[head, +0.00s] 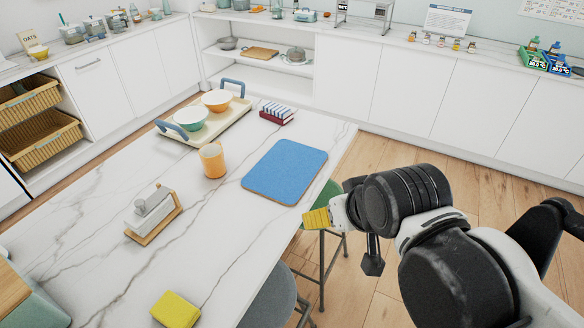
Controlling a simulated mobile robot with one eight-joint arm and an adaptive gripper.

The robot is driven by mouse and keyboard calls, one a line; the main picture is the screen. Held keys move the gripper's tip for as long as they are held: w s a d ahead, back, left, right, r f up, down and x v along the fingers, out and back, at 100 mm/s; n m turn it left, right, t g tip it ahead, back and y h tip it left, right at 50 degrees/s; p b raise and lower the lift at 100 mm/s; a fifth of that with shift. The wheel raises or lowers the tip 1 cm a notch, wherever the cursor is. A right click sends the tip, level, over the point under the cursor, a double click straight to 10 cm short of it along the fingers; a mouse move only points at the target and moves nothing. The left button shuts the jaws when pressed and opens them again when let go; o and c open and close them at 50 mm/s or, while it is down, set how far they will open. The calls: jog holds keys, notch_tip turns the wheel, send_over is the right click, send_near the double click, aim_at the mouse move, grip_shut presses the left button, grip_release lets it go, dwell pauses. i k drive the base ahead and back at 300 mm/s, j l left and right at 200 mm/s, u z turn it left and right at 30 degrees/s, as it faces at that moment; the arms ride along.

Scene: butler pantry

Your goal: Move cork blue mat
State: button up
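The blue mat (285,171) lies flat on the white marble-patterned table, near its right edge. It is a rounded rectangle with nothing on it. My gripper (316,219) reaches in from the right and shows a yellow ridged tip. In the picture the tip is just below and right of the mat's lower right corner, close to the table's edge. It appears apart from the mat. The gap between the fingers does not show, so I cannot tell whether the gripper is open or shut.
Stools (271,300) stand by the right edge. Floor (402,162) is open beyond.

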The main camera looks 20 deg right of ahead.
aim_at(283, 176)
jog(key=i+l, duration=0.7)
jog(key=i+j+u, duration=0.05)
